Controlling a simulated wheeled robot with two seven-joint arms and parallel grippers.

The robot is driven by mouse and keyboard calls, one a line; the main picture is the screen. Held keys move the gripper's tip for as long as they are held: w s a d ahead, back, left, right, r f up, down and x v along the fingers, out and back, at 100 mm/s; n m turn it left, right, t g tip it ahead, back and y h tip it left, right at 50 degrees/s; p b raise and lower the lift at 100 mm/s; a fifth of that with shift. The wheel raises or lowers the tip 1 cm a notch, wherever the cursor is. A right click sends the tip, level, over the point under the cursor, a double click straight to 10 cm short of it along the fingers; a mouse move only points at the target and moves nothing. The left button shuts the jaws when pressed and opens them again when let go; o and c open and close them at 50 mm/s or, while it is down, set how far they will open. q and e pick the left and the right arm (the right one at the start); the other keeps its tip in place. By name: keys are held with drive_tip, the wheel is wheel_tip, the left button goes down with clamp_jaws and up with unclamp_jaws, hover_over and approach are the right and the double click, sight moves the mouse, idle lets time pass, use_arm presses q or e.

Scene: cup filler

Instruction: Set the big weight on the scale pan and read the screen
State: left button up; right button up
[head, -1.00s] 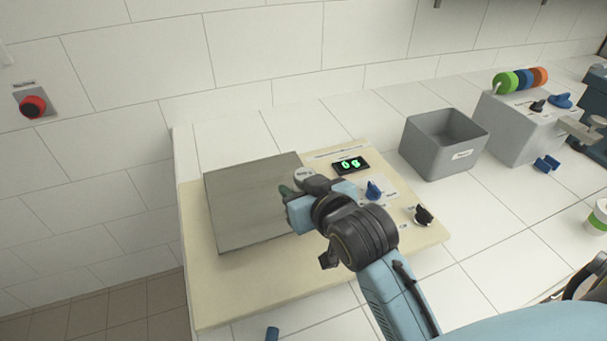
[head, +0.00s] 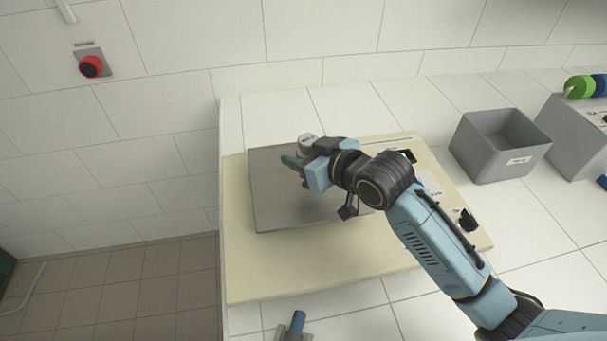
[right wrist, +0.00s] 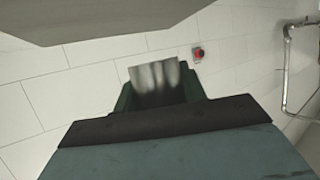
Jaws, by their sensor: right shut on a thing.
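My right gripper (head: 300,168) is shut on a grey-white weight (head: 307,143) with a small label on top. It is over the far part of the square metal scale pan (head: 285,212). I cannot tell whether the weight touches the pan; its lower part is hidden by the gripper. In the right wrist view, shiny metal (right wrist: 155,78) shows between the green fingers (right wrist: 160,98). The scale's screen (head: 408,155) is mostly behind my right arm, and its reading cannot be made out. My left gripper is not in view.
The scale stands on a cream board (head: 260,280) on the white tiled counter. A grey bin (head: 500,150) is to the right, with a black knob (head: 467,220) nearer. A blue cylinder (head: 298,322) is at the bottom edge. A red button (head: 91,66) is on the wall.

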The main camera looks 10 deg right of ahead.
wheel_tip(320, 180, down, 2)
drive_tip(key=shift+f, duration=0.15)
wheel_tip(320, 180, down, 3)
drive_tip(key=shift+f+b, duration=0.1)
drive_tip(key=shift+b, duration=0.3)
